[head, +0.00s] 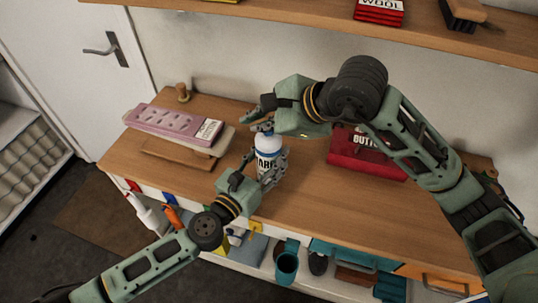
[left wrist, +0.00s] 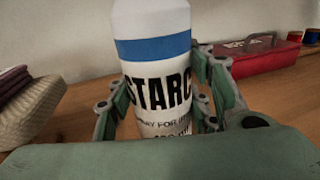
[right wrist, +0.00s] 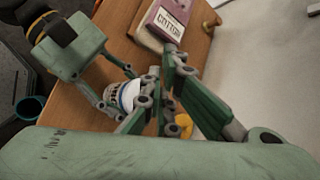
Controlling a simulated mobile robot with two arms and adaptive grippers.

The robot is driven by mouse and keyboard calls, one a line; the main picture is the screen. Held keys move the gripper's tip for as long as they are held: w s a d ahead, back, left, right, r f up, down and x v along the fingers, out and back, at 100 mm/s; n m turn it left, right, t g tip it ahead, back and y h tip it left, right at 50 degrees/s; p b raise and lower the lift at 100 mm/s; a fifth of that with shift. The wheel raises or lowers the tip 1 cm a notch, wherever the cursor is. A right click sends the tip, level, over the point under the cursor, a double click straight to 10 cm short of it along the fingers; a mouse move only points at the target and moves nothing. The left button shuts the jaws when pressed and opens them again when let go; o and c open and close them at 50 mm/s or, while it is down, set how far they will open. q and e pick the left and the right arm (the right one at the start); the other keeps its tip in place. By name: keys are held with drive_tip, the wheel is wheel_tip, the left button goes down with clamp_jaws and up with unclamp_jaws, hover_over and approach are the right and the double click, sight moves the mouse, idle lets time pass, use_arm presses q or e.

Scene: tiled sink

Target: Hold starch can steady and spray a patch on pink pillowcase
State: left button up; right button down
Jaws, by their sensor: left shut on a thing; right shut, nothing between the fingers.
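The starch can (head: 268,147) is white with a blue band and stands upright on the wooden counter. My left gripper (head: 266,174) is shut around its body; in the left wrist view its fingers flank the can (left wrist: 158,65), which has black lettering. My right gripper (head: 257,120) is shut and empty, close to the can's top; whether it touches is unclear. In the right wrist view the can's top (right wrist: 129,95) shows beside its fingers (right wrist: 160,92). The pink pillowcase (head: 160,120) lies folded on a padded board at the counter's left, with a cotton label.
A red button box (head: 365,158) stands on the counter to the right of the can. A wooden knob (head: 183,92) is at the back left. A shelf (head: 420,35) runs above. Bare counter (head: 300,200) lies in front of the red box.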

drive_tip(key=shift+f, duration=0.35)
drive_tip(key=shift+r, duration=0.25)
idle(0.3)
wheel_tip(320, 180, up, 6)
drive_tip(key=shift+r, duration=0.15)
idle(0.4)
idle(1.8)
